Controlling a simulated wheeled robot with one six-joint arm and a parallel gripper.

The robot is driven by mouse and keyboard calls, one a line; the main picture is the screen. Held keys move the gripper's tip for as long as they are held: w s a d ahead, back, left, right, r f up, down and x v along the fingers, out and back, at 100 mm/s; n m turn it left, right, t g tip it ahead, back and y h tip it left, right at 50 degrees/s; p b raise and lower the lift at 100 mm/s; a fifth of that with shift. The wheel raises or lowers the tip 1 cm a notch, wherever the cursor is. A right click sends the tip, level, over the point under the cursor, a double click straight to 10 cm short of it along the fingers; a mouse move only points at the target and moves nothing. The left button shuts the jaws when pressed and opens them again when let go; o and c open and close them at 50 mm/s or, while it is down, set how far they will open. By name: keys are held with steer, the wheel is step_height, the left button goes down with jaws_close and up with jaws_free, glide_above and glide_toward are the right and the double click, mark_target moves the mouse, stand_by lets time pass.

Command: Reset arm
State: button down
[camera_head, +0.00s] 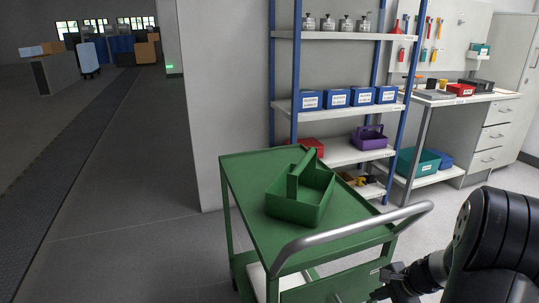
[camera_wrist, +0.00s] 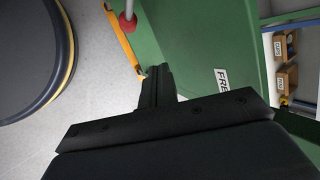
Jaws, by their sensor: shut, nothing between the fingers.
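My gripper (camera_head: 388,284) is at the bottom right of the head view, beside the near right side of a green cart. In the wrist view my gripper (camera_wrist: 158,82) is shut with nothing in it, in front of the cart's green panel (camera_wrist: 195,45). A white label with partly visible letters is on that panel. I cannot tell whether the fingertips touch the panel. A green caddy with a raised handle (camera_head: 300,195) stands on the top of the green cart (camera_head: 245,175).
The cart's grey push handle (camera_head: 350,232) juts out close to my arm. Behind the cart stands a blue-and-white shelf rack (camera_head: 340,105) with blue bins and a purple caddy (camera_head: 370,138). A workbench (camera_head: 455,97) is at the right. The floor at left (camera_head: 120,240) is clear.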

steer(key=s+d+r+h+p, duration=0.1)
steer(key=s+r, duration=0.3)
steer(key=r, duration=0.6)
steer(key=shift+d+r+n+h+p, duration=0.3)
steer(key=shift+h+p, duration=0.2)
steer(key=shift+p, duration=0.4)
steer(key=shift+f+t, duration=0.1)
steer(key=shift+t, duration=0.2)
